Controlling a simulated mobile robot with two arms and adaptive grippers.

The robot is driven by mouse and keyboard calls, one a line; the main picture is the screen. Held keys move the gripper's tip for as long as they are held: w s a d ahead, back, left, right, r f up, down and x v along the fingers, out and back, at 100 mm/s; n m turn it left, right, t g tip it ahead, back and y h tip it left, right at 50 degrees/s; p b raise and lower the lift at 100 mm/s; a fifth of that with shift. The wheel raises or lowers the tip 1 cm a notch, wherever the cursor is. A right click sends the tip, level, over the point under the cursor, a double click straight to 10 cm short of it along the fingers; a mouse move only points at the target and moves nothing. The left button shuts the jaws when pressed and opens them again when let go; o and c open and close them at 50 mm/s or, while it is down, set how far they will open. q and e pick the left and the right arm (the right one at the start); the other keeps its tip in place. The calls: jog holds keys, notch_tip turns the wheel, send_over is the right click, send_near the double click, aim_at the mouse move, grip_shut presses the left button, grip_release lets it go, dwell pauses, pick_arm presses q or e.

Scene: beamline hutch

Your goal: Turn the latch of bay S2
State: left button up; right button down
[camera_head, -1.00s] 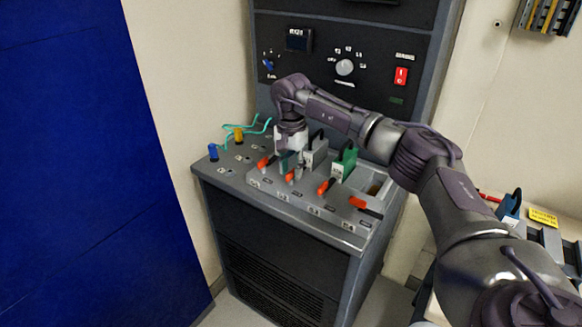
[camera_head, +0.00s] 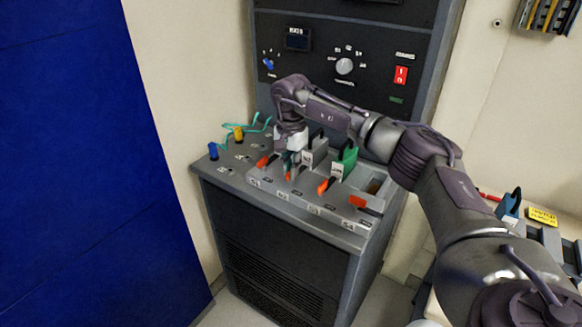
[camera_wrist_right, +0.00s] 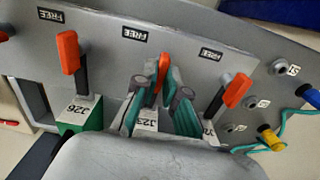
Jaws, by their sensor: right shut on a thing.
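The bay S2 latch is an orange handle (camera_head: 289,177), second from the left in a row of latches on the sloped console top. In the right wrist view, the orange latch (camera_wrist_right: 163,72) stands between the fingertips. My right gripper (camera_head: 291,166) points down at it from above; its teal-padded fingers (camera_wrist_right: 160,88) are shut on the latch and partly hide it. A module labelled J23 (camera_wrist_right: 146,125) sits behind this latch. The S2 label (camera_head: 282,195) is on the front edge below. My left gripper is not in view.
Orange latches of the neighbouring bays stand close by: S1 (camera_head: 263,162), S3 (camera_head: 323,187) and S4 (camera_head: 362,205). A green module (camera_head: 345,162) stands upright behind S3. Blue (camera_head: 213,151) and yellow (camera_head: 238,134) plugs with teal cables are at the left.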

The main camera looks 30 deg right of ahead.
jog(key=m+p, duration=0.1)
jog(key=m, duration=0.2)
jog(key=shift+r+m, duration=0.15)
jog(key=shift+m, duration=0.15)
jog(key=m+p, duration=0.1)
jog(key=m, duration=0.3)
jog(key=shift+m, duration=0.3)
jog(key=m+p, duration=0.1)
jog(key=m, duration=0.3)
jog(key=shift+m, duration=0.3)
jog(key=shift+m+p, duration=0.6)
jog(key=shift+m, duration=1.5)
jog(key=c, duration=1.2)
grip_release()
jog(key=shift+c, duration=0.2)
notch_tip(320, 180, up, 12)
